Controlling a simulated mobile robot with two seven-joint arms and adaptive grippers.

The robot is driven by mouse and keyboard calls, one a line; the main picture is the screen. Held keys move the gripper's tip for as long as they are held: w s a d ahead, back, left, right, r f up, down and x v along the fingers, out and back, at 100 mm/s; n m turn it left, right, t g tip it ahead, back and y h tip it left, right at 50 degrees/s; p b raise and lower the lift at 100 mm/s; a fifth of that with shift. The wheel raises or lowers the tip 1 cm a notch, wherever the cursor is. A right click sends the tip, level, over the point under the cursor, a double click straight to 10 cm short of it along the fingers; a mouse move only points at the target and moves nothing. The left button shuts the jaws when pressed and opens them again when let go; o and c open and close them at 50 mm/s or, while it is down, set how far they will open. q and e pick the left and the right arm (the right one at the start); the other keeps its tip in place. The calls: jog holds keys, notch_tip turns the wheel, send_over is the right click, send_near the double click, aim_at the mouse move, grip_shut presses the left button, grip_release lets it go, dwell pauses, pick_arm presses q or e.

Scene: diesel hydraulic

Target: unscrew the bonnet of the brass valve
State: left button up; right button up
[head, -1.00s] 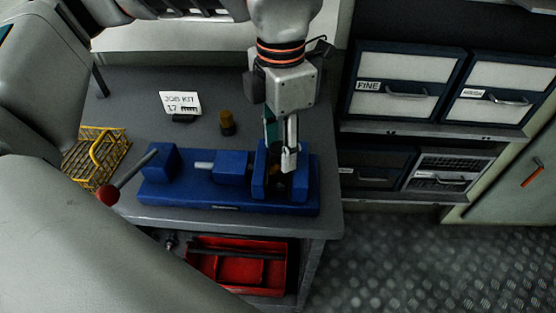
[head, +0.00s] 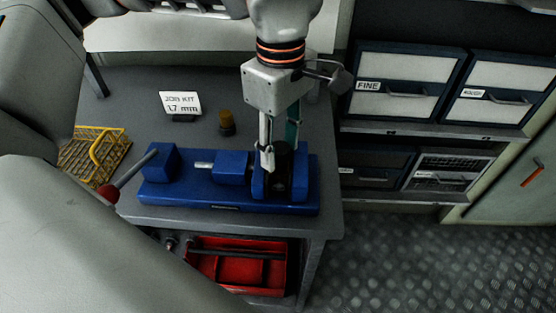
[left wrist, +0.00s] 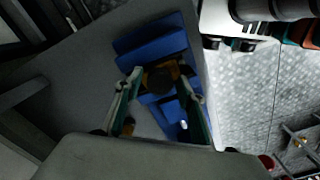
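The brass valve (left wrist: 150,80) sits between the blue jaws of the vise (head: 200,194), with a dark round top facing up in the left wrist view. In the head view my finger and the jaws hide most of it. My left gripper (head: 279,155) points straight down over the right end of the vise. In the left wrist view its two fingers (left wrist: 163,92) stand apart on either side of the valve's top, with what looks like a gap at each side. Whether a finger touches the valve I cannot tell. My right gripper is in neither view.
A brass-coloured piece with a dark base (head: 226,122) stands behind the vise, near a job kit card (head: 180,103). A yellow wire basket (head: 92,155) is at the left. The vise handle has a red knob (head: 108,194). A red tray (head: 238,270) sits below; drawers (head: 405,88) stand right.

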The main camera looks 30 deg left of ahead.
pick_arm(q)
jog(key=shift+c, duration=0.4)
jog(key=c, duration=0.8)
jog(key=n, duration=0.3)
jog(key=shift+n, duration=0.4)
jog(key=n, duration=0.3)
jog(key=shift+n, duration=0.3)
jog(key=n, duration=0.3)
jog(key=shift+n, duration=0.4)
jog(key=n, duration=0.4)
jog(key=shift+r, duration=0.1)
jog(key=shift+r+p, duration=0.75)
jog(key=shift+r, duration=0.5)
